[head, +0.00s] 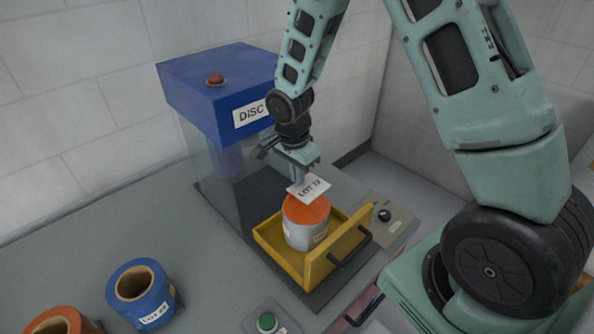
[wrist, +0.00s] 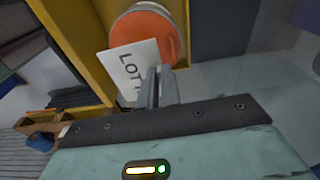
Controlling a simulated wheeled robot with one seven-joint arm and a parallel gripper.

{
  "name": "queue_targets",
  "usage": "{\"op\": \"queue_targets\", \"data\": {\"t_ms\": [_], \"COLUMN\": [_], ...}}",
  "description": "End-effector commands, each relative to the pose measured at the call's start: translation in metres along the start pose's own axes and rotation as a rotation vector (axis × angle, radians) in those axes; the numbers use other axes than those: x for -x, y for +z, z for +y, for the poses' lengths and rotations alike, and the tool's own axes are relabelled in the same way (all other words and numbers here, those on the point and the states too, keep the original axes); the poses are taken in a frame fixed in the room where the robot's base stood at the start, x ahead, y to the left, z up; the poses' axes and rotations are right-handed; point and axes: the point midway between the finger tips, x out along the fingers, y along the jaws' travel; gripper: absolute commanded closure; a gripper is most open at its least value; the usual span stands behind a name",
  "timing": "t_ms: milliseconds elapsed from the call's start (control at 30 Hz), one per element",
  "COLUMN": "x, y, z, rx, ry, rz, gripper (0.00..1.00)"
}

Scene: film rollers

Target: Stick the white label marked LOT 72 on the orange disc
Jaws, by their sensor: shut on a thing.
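My gripper (head: 301,168) is shut on the white label (head: 310,188) marked LOT 72. It holds the label by one edge, just above the orange disc (head: 305,210). The disc tops a grey-white roll (head: 303,235) standing upright in the yellow drawer (head: 270,241). In the wrist view the label (wrist: 131,66) overlaps the left part of the orange disc (wrist: 150,27), and the fingers (wrist: 157,86) cover its right end. I cannot tell whether the label touches the disc.
A blue machine marked DISC (head: 218,88) stands behind the drawer. A blue roll (head: 150,300) with a LOT label and an orange roll (head: 62,322) stand at the front left. A green button (head: 267,321) is at the front. The grey counter on the left (head: 130,225) is clear.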

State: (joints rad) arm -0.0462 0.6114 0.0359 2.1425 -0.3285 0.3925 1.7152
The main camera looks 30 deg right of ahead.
Motion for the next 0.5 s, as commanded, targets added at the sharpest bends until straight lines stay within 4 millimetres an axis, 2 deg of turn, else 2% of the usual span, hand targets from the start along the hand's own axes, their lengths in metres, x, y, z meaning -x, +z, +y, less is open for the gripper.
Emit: {"op": "queue_targets", "data": {"t_ms": [33,500], "x": [-0.009,-0.054], "y": [0.001,0.006], "z": [0.000,0.000], "rx": [0.000,0.000], "ry": [0.001,-0.001], "rz": [0.000,0.000], "gripper": [1.00,1.00]}}
